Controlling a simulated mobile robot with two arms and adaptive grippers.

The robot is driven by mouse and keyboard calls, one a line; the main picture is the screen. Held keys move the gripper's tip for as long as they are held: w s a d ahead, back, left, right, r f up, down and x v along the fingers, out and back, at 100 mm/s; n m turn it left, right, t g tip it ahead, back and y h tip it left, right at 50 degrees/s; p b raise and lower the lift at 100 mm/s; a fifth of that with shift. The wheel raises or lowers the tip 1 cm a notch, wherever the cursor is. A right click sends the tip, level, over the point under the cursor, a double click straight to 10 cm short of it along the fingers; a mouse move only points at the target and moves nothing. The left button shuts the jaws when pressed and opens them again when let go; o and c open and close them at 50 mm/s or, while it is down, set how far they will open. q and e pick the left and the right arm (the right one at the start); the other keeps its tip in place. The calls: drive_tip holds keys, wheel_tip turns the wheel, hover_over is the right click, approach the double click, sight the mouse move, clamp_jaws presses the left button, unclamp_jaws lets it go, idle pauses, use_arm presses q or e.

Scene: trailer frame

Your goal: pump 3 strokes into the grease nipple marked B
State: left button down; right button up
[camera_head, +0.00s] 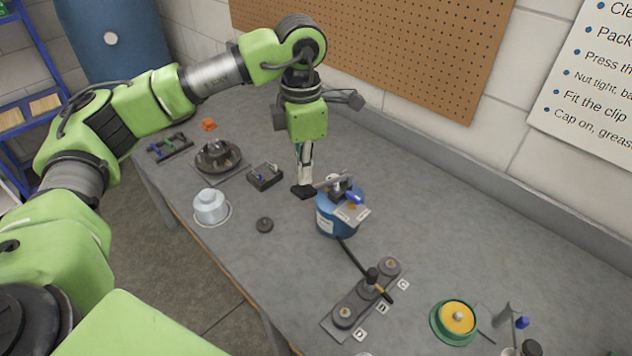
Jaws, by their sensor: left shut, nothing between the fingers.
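A blue grease pump (328,220) stands on the bench, with a lever whose black grip (303,192) sticks out to the left. My left gripper (304,184) points down, shut, with its fingertips at the grip; I cannot tell whether they touch it. A black hose (352,258) runs from the pump to a grey block with nipples (343,316). The hose end (380,289) lies by the middle of the block. Small white tags stand along it: one reads C (403,284), and the middle tag (382,308) is too small to read surely. My right gripper is not in view.
A white cap-like part (210,207), a small dark disc (265,225), a hub on a plate (217,158) and a small tray (265,177) lie left of the pump. A green and yellow round part (455,319) lies to the right. The bench behind the pump is clear.

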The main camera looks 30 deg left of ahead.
sight(302, 188)
use_arm(q)
drive_tip(key=shift+f, duration=0.1)
idle(0.3)
drive_tip(key=shift+f+b, duration=0.6)
drive_tip(key=shift+f, duration=0.05)
drive_tip(key=shift+s+a+f+b, duration=0.1)
drive_tip(key=shift+s+f+b, duration=0.1)
drive_tip(key=shift+f+b, duration=0.35)
drive_tip(key=shift+s+a+f+b, duration=0.1)
drive_tip(key=shift+s+f+b, duration=0.05)
drive_tip(key=shift+f+b, duration=0.4)
drive_tip(key=shift+f, duration=0.1)
drive_tip(key=shift+s+f+b, duration=0.2)
drive_tip(key=shift+f+b, duration=0.75)
drive_tip(key=shift+f, duration=0.2)
